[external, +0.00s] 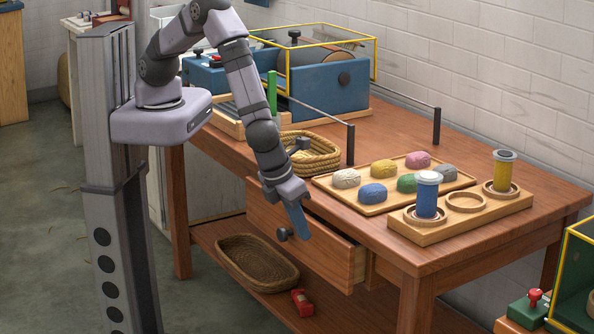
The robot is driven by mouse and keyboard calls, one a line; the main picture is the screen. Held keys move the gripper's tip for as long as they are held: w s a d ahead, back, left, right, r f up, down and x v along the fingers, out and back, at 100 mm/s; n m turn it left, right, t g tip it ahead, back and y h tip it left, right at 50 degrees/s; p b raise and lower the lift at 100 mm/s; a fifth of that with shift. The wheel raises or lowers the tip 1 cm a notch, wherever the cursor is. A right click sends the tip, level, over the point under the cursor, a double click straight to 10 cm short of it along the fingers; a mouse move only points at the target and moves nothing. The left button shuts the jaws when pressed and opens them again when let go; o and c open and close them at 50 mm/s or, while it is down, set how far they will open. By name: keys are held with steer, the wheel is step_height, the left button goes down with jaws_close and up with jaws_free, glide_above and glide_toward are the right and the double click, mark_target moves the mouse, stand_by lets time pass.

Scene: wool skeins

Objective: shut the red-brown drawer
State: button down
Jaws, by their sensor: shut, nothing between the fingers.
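The red-brown drawer (330,255) is under the tabletop at the front of the wooden table and stands partly pulled out. Its side wall shows as a pale strip at the right end. A dark round knob (284,234) is on its front. My gripper (301,232) points down, shut and empty, just in front of the drawer front and close to the knob. I cannot tell whether the fingertips touch the drawer. The drawer's inside is mostly hidden.
On the tabletop (440,248) are a tray (372,208) of several coloured skeins, a spool rack (468,221), a woven basket (330,163) and a low rail on dark posts (350,145). The lower shelf holds a brown basket (257,285) and a red object (302,303).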

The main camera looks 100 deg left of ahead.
steer(key=v, duration=0.7)
steer(key=s+d+f+m+b, duration=0.1)
steer(key=s+d+f+b, duration=0.2)
steer(key=f+b, duration=0.45)
steer(key=s+d+f+m+b, duration=0.2)
steer(key=s+d+f+b, duration=0.15)
steer(key=f+b, duration=0.4)
steer(key=s+d+f+m+b, duration=0.1)
steer(key=s+d+f+b, duration=0.15)
steer(key=f+b, duration=0.55)
steer(key=n+t+y+b, duration=0.4)
steer(key=t+y+b, duration=0.2)
steer(key=t+y, duration=0.4)
glide_toward(335, 246)
steer(key=b+x, duration=0.2)
steer(key=x, duration=0.4)
steer(key=shift+a, duration=0.15)
steer(key=shift+w, duration=0.1)
steer(key=shift+a, duration=0.1)
